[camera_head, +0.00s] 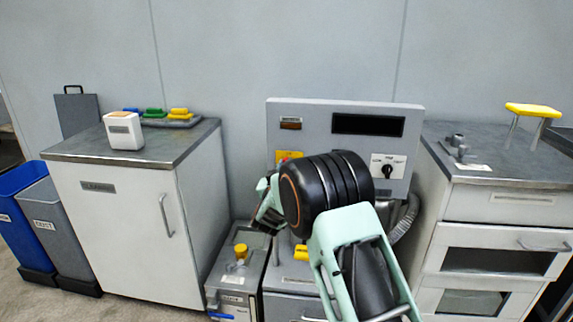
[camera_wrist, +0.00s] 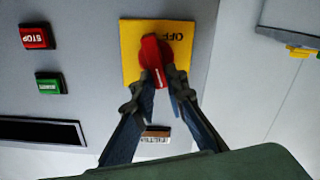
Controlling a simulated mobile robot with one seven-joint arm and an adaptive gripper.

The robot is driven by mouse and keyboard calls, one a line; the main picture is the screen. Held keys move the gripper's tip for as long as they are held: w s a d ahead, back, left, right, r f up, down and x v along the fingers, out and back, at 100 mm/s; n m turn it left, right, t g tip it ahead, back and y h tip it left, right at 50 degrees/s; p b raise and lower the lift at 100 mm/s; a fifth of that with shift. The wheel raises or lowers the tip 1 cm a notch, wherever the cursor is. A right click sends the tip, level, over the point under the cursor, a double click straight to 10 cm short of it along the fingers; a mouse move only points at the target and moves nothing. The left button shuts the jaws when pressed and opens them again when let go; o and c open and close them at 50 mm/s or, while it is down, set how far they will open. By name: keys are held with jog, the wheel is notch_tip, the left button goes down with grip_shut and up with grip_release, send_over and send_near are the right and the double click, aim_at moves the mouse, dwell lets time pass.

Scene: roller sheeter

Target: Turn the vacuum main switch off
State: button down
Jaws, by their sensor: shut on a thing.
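The vacuum main switch is a red rotary knob (camera_wrist: 151,52) on a square yellow plate (camera_wrist: 131,68) in the wrist view. The plate reads OFF, upside down, at its upper edge; other lettering is hidden. The knob's white mark points down in the picture, away from the OFF word. My gripper (camera_wrist: 162,82) is shut on the knob, one finger at each side of it. In the head view the yellow plate (camera_head: 291,155) shows on the grey control panel (camera_head: 345,108), with the knob mostly hidden behind my arm.
A red STOP button (camera_wrist: 37,36) and a green button (camera_wrist: 51,83) lie left of the switch in the wrist view. A black selector knob (camera_head: 388,171) is right on the panel. The white cabinet (camera_head: 125,220) stands left and the drawer unit (camera_head: 480,209) right.

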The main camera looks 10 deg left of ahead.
jog(key=shift+a+f+n+p, duration=0.3)
jog(key=shift+n+p, duration=0.3)
jog(key=shift+n, duration=1.8)
jog(key=shift+a+f+n+p, duration=0.25)
jog(key=shift+n+p, duration=0.4)
jog(key=shift+n, duration=1.75)
jog(key=shift+a+f+n+p, duration=0.15)
jog(key=shift+f+n+p, duration=0.35)
jog(key=shift+n, duration=1.9)
jog(key=shift+r, duration=0.1)
jog(key=c, duration=1.9)
grip_release()
jog(key=shift+c, duration=0.2)
jog(key=s, duration=1.2)
jog(key=shift+a, duration=0.15)
